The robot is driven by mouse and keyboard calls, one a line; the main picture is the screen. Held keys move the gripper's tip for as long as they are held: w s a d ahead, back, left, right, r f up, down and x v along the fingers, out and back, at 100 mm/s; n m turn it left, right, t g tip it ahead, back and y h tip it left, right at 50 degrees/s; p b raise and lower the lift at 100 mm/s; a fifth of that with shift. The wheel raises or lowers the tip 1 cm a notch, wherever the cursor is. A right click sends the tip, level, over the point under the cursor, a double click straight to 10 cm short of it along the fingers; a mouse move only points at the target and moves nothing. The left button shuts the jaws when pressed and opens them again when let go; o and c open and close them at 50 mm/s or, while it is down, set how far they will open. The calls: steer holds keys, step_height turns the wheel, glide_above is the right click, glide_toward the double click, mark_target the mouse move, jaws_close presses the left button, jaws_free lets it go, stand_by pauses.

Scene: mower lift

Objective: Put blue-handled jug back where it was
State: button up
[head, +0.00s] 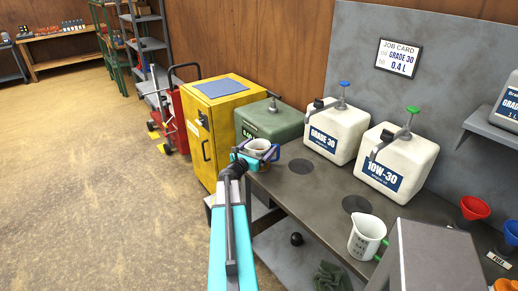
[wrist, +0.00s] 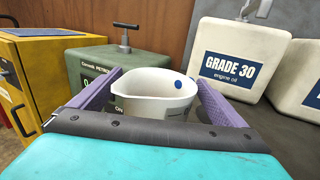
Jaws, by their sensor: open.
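The blue-handled jug (head: 258,146) is a white cup-shaped jug at the left end of the bench, in front of the green container. In the wrist view the white jug (wrist: 155,98) is upright, with a blue dot on its inner wall. My gripper (head: 257,154) is open, with its purple fingers on either side of the jug. The jug's base and handle are largely hidden, so I cannot tell what it rests on.
A green-handled jug (head: 365,239) stands on the bench (head: 320,188). The GRADE 30 can (head: 337,130) has a blue tap, the 10W-30 can (head: 398,164) a green one. A green container (head: 268,121) and yellow cabinet (head: 217,125) with a blue mat (head: 221,87) stand left.

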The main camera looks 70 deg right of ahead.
steer(key=w+a+b, duration=0.2)
steer(key=a+b, duration=0.1)
steer(key=a, duration=0.9)
steer(key=shift+b, duration=0.4)
steer(key=shift+d, duration=0.1)
stand_by(0.4)
steer(key=w+a+f+m+y, duration=0.3)
steer(key=a+f, duration=0.7)
steer(key=a, duration=0.1)
steer(key=w+a+f+m+t+y, duration=0.1)
steer(key=w+a+f+m+y, duration=0.25)
steer(key=a+f, duration=0.7)
steer(key=w+a+f+m+y, duration=0.3)
steer(key=a+f, duration=0.7)
steer(key=f, duration=0.1)
steer(key=s+a+f+m+g+y, duration=0.1)
steer(key=s+a+f, duration=0.3)
steer(key=a, duration=0.8)
steer(key=s+a+f+m+g+y, duration=0.1)
steer(key=s+a+f+m+y, duration=0.2)
steer(key=a, duration=1)
steer(key=s+a+f+m+g+y, duration=0.1)
steer(key=s+a+f+y, duration=0.3)
steer(key=a, duration=0.8)
step_height(320, 180, down, 2)
steer(key=shift+s+a+f+m, duration=0.1)
steer(key=shift+s+a+m, duration=0.15)
steer(key=shift+s+m, duration=0.55)
